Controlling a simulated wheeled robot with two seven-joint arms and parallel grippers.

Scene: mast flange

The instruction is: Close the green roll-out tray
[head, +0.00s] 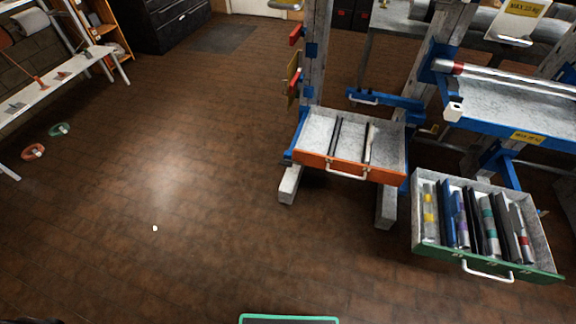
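The green roll-out tray (430,251) is at the lower right of the head view, pulled out from the blue and grey rack. It has a green front with a white bar handle (487,273), and it holds several upright items, dark, blue and grey, some with coloured bands. Its far end is near the rack's blue frame. Neither of my grippers shows in the head view, and nothing touches the tray's handle.
An orange-fronted tray (350,171) is also pulled out, left of the green one. A white bench (45,90) and two rings lie far left.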

